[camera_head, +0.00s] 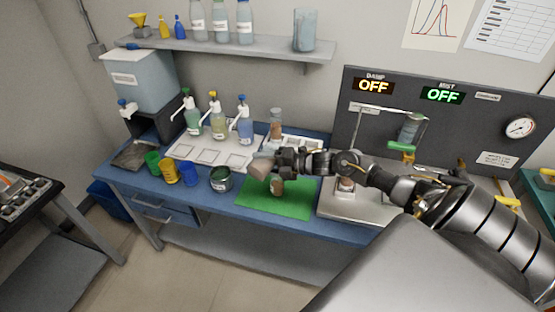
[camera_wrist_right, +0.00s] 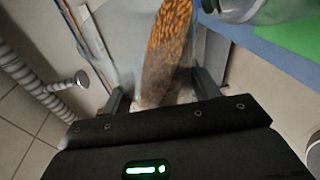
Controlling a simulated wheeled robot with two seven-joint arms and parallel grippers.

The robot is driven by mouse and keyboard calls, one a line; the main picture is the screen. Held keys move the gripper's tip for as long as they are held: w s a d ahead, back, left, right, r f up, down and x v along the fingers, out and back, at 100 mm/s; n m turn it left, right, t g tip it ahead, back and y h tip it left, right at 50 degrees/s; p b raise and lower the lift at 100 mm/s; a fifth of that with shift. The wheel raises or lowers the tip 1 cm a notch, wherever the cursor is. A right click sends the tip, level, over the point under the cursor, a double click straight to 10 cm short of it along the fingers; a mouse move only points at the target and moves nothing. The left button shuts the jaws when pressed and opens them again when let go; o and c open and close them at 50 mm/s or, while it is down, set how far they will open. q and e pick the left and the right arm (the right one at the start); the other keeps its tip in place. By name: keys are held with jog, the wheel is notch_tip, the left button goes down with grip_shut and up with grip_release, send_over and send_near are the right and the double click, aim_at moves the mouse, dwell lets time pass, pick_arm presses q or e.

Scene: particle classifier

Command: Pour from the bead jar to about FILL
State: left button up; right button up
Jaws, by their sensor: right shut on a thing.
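My right gripper (camera_head: 278,162) is shut on the bead jar (camera_head: 261,167), holding it tilted above the green mat. In the right wrist view, the clear bead jar (camera_wrist_right: 166,45) sits between the fingers of my right gripper (camera_wrist_right: 163,93), with many orange beads inside. A small jar (camera_head: 277,186) with brownish contents stands on the green mat (camera_head: 258,205), just below the held jar. A clear vessel (camera_wrist_right: 238,10) shows at the top edge of the wrist view, beside the held jar. I cannot make out a FILL mark or falling beads. My left gripper is out of view.
Pump bottles (camera_head: 217,115) and a white tray (camera_head: 210,153) are behind. A grey panel (camera_head: 455,110) rises at right. The mat's front is clear.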

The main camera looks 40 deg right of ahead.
jog(key=shift+w+d+r+m+t+y, duration=0.1)
jog(key=shift+d+r+m+t+y, duration=0.1)
jog(key=shift+d+r+m+y, duration=0.4)
jog(key=shift+w+d+r+m+t+y, duration=0.1)
jog(key=shift+r+m+t+y, duration=0.1)
jog(key=shift+r+m, duration=0.65)
dwell(6.0)
jog(key=shift+a+f, duration=0.1)
jog(key=shift+f, duration=0.1)
jog(key=f+n, duration=0.1)
jog(key=a+f+n+h, duration=0.1)
jog(key=n+g, duration=0.1)
jog(key=shift+s+a+f+h, duration=0.2)
jog(key=shift+s+f+h, duration=0.1)
jog(key=shift+f, duration=0.1)
